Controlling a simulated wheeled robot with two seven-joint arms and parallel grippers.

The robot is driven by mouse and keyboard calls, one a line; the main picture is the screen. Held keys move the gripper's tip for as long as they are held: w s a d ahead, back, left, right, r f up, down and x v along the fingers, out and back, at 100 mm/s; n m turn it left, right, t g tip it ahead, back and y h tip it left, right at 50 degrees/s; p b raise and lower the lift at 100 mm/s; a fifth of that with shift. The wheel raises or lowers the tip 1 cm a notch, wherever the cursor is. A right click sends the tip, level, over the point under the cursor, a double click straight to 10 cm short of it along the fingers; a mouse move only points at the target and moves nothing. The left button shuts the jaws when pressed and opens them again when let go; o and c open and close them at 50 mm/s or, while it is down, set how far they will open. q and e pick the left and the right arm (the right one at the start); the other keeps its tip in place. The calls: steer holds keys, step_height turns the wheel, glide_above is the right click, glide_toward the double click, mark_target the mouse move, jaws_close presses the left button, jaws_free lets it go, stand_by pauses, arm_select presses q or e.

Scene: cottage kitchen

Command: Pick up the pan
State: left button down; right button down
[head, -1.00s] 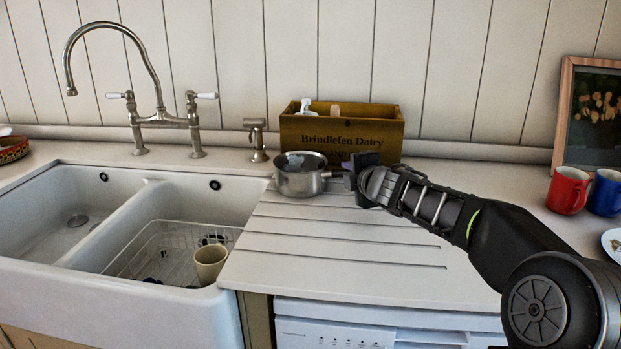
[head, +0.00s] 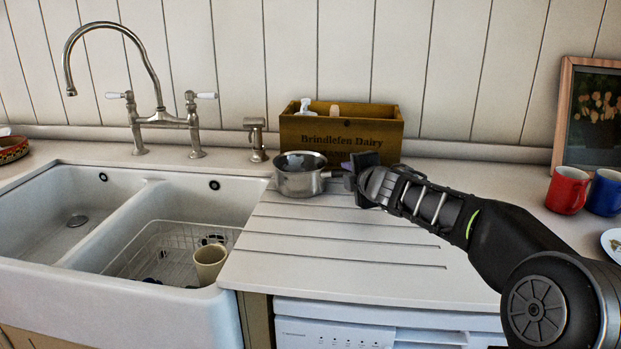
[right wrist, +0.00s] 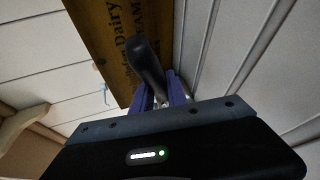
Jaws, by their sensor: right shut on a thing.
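The pan (head: 300,183) is a small steel saucepan standing at the left end of the grooved drainboard, just right of the sink, in the head view. Its handle points right toward my right gripper (head: 350,173). My right gripper is shut on the pan's handle; in the right wrist view the dark handle (right wrist: 147,66) lies between the two fingers. The pan looks upright; whether its base touches the board is hard to tell. My left gripper is not in view.
A wooden Brindlefen Dairy box (head: 340,130) stands close behind the pan. The double sink (head: 150,290) is to the left, with a wire rack and a beige cup (head: 209,262). Red (head: 568,190) and blue mugs (head: 605,192) stand at right. The drainboard front is clear.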

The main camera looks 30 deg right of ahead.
steer(key=shift+r, duration=0.25)
steer(key=shift+s+a+r+p, duration=0.1)
steer(key=shift+a+r+p, duration=0.05)
steer(key=shift+r+p, duration=0.45)
step_height(320, 180, up, 6)
steer(key=p, duration=0.6)
steer(key=shift+f, duration=0.15)
steer(key=s+a+b, duration=0.3)
steer(key=s+a, duration=0.9)
steer(key=s, duration=0.3)
steer(key=shift+s, duration=0.35)
steer(key=shift+f, duration=0.15)
